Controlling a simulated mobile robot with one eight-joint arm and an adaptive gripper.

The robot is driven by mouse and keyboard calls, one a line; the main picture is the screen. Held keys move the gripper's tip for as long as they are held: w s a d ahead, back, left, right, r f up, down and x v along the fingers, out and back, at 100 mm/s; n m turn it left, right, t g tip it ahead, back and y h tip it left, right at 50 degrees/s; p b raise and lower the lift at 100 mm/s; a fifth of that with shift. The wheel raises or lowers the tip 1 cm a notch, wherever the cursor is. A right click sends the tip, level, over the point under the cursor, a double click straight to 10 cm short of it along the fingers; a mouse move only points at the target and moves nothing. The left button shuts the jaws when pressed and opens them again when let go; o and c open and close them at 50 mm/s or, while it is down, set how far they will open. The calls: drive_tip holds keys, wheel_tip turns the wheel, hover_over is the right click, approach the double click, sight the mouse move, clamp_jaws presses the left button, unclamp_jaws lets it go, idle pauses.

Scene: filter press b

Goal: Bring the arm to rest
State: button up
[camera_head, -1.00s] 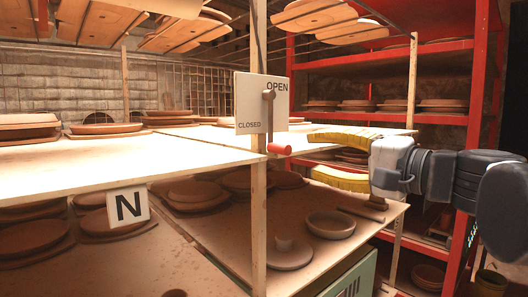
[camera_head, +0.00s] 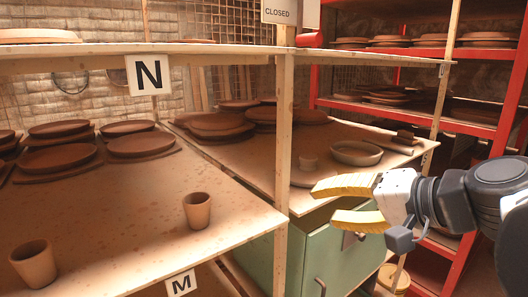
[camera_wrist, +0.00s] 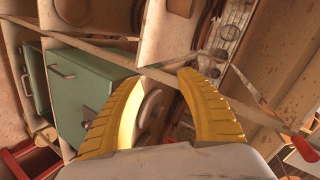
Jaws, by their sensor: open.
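My gripper (camera_head: 335,203) is at the right of the head view, in front of the wooden shelving and the green cabinet. Its two yellow fingers point left and stand apart with nothing between them. In the wrist view both yellow fingers (camera_wrist: 155,95) are spread, with shelf boards and the cabinet seen beyond. The arm comes in from the right edge of the head view.
A wooden post (camera_head: 283,140) and shelf edges stand close by my gripper. The green cabinet (camera_head: 335,255) is below. Clay cups (camera_head: 197,210) and several discs (camera_head: 55,158) lie on the shelf. Red racks (camera_head: 470,125) stand behind. A "CLOSED" sign (camera_head: 283,12) shows at the top.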

drive_tip(key=s+d+f+n+g+h+b, duration=0.1)
drive_tip(key=f+b, duration=0.5)
drive_tip(key=f, duration=0.8)
drive_tip(key=s+d+f+n+g+h+b, duration=0.1)
drive_tip(key=s+d+f+n+h+b, duration=0.1)
drive_tip(key=f, duration=1.2)
drive_tip(key=s+d+f+n+h+b, duration=0.2)
drive_tip(key=s+f+b, duration=0.4)
drive_tip(key=f+b, duration=0.4)
wheel_tip(320, 180, down, 5)
drive_tip(key=d+h, duration=0.1)
drive_tip(key=h, duration=0.1)
drive_tip(key=shift+s+d+n+g+h+b, duration=0.15)
drive_tip(key=shift+d+n+g+h+b, duration=0.15)
drive_tip(key=shift+g+h+b, duration=0.1)
drive_tip(key=shift+f, duration=0.15)
